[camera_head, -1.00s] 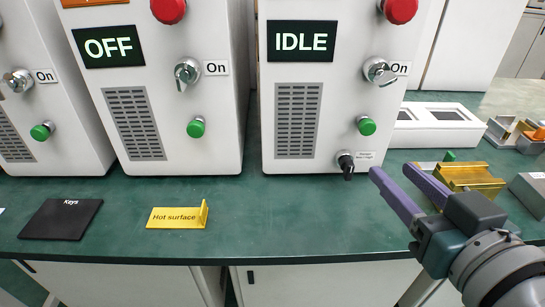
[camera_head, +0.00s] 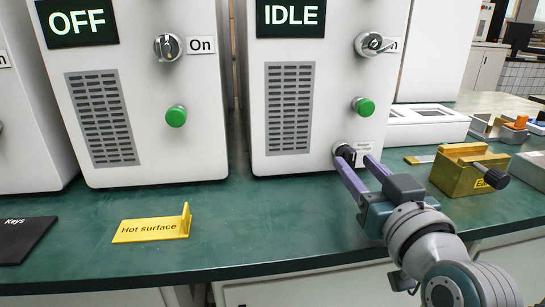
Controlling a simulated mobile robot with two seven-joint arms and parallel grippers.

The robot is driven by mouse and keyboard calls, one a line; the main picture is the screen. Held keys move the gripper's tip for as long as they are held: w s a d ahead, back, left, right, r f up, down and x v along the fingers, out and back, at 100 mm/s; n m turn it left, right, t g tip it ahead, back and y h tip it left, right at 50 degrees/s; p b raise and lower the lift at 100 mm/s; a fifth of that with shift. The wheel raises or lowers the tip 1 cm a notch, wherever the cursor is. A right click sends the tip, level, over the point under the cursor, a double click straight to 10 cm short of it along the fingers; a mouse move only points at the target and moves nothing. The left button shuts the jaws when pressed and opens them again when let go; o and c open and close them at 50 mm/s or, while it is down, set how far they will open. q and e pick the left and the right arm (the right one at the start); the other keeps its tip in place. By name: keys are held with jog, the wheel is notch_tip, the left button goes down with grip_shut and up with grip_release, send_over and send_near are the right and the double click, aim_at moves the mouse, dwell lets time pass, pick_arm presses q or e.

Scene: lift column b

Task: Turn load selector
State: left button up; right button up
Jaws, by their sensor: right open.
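The selector, a small black knob (camera_head: 345,152), sits low on the front of the white cabinet whose screen reads IDLE (camera_head: 290,16). A small label (camera_head: 361,147) is beside it, its text too small to read surely. My right gripper (camera_head: 356,160) has two purple fingers, spread apart and pointing at the knob. The left finger's tip overlaps the lower part of the knob in the picture, and the other tip is to its right below the label. I cannot tell whether they touch. The knob's pointer is mostly hidden. My left gripper is not in view.
Above the knob are a green button (camera_head: 363,106) and a silver key switch (camera_head: 371,43). A yellow "Hot surface" sign (camera_head: 152,229) and a black Keys mat (camera_head: 22,239) lie on the green bench (camera_head: 270,225). A brass block (camera_head: 465,172) stands right of my gripper.

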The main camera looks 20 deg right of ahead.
jog(key=shift+w+d, duration=0.15)
jog(key=shift+w, duration=0.35)
jog(key=shift+c, duration=0.3)
grip_shut()
